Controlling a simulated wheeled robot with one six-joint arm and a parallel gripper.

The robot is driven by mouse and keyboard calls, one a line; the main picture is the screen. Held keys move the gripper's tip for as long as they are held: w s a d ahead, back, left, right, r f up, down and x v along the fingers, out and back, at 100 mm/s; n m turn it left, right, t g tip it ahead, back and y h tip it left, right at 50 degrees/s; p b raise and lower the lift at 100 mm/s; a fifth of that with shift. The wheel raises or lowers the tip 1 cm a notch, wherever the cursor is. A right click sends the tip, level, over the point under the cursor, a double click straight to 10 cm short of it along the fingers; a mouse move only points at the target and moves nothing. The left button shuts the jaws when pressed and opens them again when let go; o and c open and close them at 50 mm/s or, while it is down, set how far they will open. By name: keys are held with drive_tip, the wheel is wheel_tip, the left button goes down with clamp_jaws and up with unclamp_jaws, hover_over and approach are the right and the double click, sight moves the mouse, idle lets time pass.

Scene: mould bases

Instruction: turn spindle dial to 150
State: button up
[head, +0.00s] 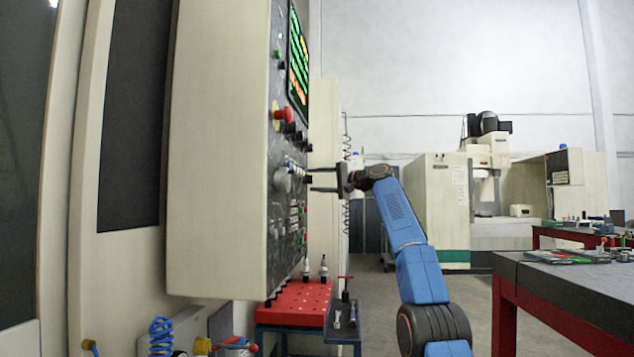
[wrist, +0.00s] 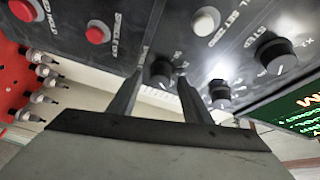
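A black dial (wrist: 160,70) with a pale pointer mark sits on the dark control panel (wrist: 125,12). Its label is too small and partly hidden, so I cannot tell whether it is the spindle dial or where it points. My gripper (wrist: 160,78) is open, with one fingertip on each side of this dial in the wrist view. I cannot tell whether the fingers touch it. In the head view my gripper (head: 311,180) points left at the panel face, its two fingers apart and empty. Two more black dials (wrist: 220,93) and (wrist: 278,56) stand to the right.
Red buttons (wrist: 97,32) and a white button (wrist: 205,20) stick out of the panel nearby. A red emergency button (head: 284,115) and a lit screen (head: 298,62) are higher up. A red tool rack (head: 295,303) stands below.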

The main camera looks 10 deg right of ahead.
drive_tip(key=v, duration=1.7)
drive_tip(key=shift+s, duration=0.2)
drive_tip(key=shift+d, duration=0.1)
drive_tip(key=s+a+f+n+g+h, duration=0.15)
drive_tip(key=s+a+f+h, duration=0.3)
drive_tip(key=s+f, duration=0.85)
drive_tip(key=s+a+f+g+h, duration=0.3)
drive_tip(key=s+a+f, duration=0.3)
drive_tip(key=s+f, duration=0.7)
drive_tip(key=s+d+f+n+g+h, duration=0.1)
drive_tip(key=s+d+f+n+h, duration=0.1)
drive_tip(key=s+f, duration=1.3)
drive_tip(key=s+d+f+n+g+h, duration=0.2)
drive_tip(key=s+d+f+h, duration=0.1)
drive_tip(key=s+f, duration=1.2)
drive_tip(key=s, duration=0.4)
drive_tip(key=shift+s+f+n+h, duration=0.3)
drive_tip(key=shift+n+h, duration=0.05)
